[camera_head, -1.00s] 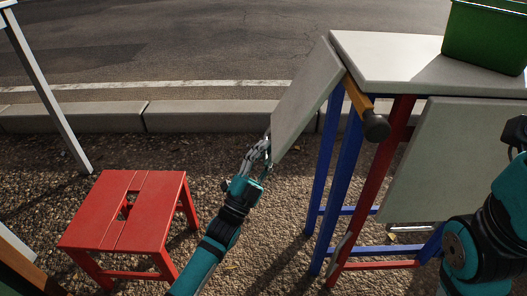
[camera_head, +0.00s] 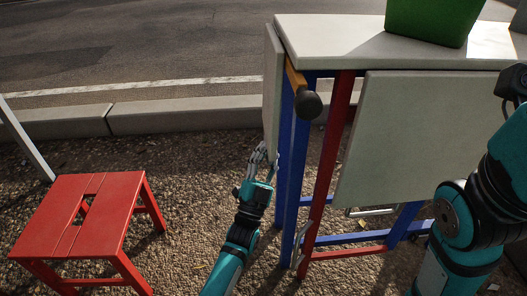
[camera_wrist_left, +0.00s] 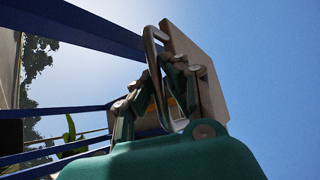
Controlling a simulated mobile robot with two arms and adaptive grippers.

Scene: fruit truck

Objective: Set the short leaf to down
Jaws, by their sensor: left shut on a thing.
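The short leaf (camera_head: 272,90) is the narrow pale panel at the left end of the table. It hangs almost straight down, seen nearly edge-on in the head view. My left gripper (camera_head: 263,160) is at its lower edge. In the left wrist view my left gripper (camera_wrist_left: 160,95) is shut on a metal loop handle (camera_wrist_left: 149,50) beside the leaf panel (camera_wrist_left: 201,70). The white table top (camera_head: 350,40) is level. My right arm shows at the right, but its fingers are out of view.
A wide leaf (camera_head: 420,130) hangs down at the table's front. A wooden bar with a dark knob (camera_head: 310,105) sticks out below the top. A green crate (camera_head: 432,20) stands on the top. A red stool (camera_head: 75,225) stands left, with gravel between.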

